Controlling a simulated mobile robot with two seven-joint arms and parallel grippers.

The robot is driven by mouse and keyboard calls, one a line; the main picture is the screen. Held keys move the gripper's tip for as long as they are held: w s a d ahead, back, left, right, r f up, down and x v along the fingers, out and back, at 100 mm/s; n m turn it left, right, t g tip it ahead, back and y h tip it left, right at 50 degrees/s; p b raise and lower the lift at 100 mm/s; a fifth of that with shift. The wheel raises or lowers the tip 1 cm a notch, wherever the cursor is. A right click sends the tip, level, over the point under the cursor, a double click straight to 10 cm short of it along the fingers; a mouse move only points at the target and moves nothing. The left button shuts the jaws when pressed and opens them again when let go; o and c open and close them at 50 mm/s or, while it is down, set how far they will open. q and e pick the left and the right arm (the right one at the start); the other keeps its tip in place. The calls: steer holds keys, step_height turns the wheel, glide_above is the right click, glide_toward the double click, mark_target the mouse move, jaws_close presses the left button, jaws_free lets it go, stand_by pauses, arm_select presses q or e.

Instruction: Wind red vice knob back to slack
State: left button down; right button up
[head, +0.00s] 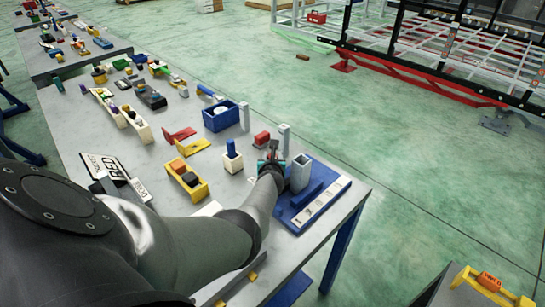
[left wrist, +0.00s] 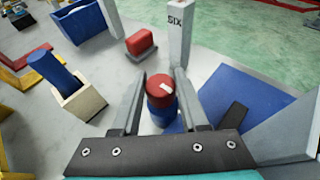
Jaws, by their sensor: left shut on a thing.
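The red vice knob (left wrist: 160,92) shows between the two fingers of my left gripper (left wrist: 170,80) in the left wrist view. It is a short red cylinder with a pale mark on top, above a blue round part (left wrist: 163,115). My left gripper is shut on the knob. In the head view my left gripper (head: 271,160) is beside the blue base (head: 338,187) near the table's right end; the knob is hidden there by the gripper and arm. My right gripper is not in view.
A grey post marked SIX (left wrist: 180,35) and a red block (left wrist: 141,42) stand just beyond the gripper. A grey square tube (head: 299,174) stands close on its right. A white holder with a blue peg (head: 232,160) and a yellow tray (head: 185,180) lie left.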

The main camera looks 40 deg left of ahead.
arm_select(q)
steer(key=shift+n+g+y+b, duration=0.3)
steer(key=shift+n+g+y, duration=0.3)
steer(key=shift+n+y, duration=0.15)
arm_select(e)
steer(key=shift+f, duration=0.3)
arm_select(q)
steer(key=shift+c, duration=2.1)
jaws_free()
steer(key=shift+r, duration=0.15)
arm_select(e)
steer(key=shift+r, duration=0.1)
